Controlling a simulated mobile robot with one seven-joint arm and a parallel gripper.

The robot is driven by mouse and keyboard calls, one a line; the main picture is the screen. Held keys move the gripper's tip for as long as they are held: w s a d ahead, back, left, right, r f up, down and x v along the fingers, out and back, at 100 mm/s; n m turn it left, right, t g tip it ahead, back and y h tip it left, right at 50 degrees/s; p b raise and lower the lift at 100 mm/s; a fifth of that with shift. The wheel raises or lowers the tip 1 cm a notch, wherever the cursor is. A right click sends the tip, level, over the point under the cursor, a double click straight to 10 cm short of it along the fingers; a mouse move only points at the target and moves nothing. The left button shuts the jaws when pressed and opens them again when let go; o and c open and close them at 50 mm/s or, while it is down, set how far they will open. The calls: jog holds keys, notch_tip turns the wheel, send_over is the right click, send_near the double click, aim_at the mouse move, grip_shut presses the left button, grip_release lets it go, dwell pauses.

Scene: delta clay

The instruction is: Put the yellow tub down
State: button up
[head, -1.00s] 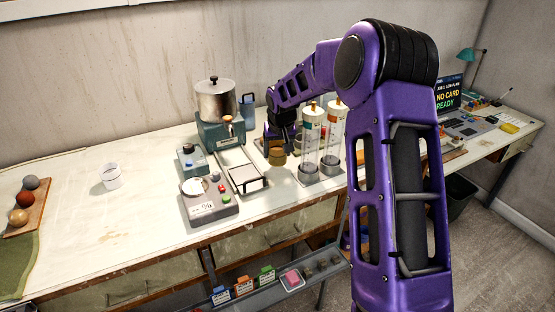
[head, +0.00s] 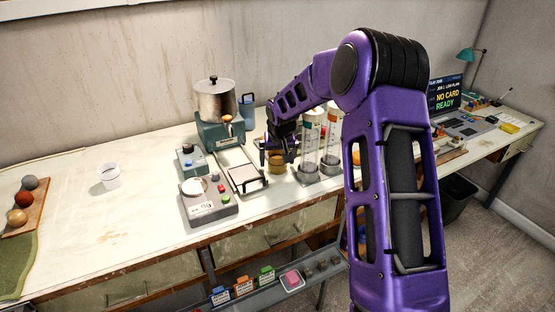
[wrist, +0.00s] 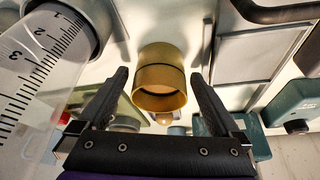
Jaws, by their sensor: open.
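The yellow tub (head: 277,164) stands on the bench, between the metal-framed tray and the clear graduated cylinders. In the wrist view the tub (wrist: 162,84) lies ahead between my two spread fingers, with clear gaps on both sides. My gripper (head: 279,146) is open and empty at the tub. It also shows in the wrist view (wrist: 161,76), its fingers not touching the tub. The tub's far side is hidden.
Two graduated cylinders (head: 309,150) stand close on the right; one (wrist: 35,65) looms large in the wrist view. The framed tray (head: 247,178) is close on the left, with a scale (head: 208,203) beyond.

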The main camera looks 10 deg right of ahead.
jog(key=v, duration=1.2)
jog(key=s+f, duration=0.2)
jog(key=s+f+b, duration=0.1)
jog(key=s+f, duration=0.1)
jog(key=s, duration=0.1)
jog(key=s+f, duration=0.2)
jog(key=s, duration=0.1)
jog(key=shift+s+a+f+b, duration=0.15)
jog(key=shift+s+a+b, duration=0.1)
jog(key=shift+a+b, duration=0.15)
jog(key=shift+s+d+f, duration=0.1)
jog(key=shift+s+d, duration=0.05)
jog(key=shift+s, duration=0.15)
jog(key=p, duration=0.1)
send_over(279, 173)
jog(key=shift+w, duration=0.3)
jog(key=x, duration=0.5)
jog(key=shift+w, duration=0.2)
grip_shut()
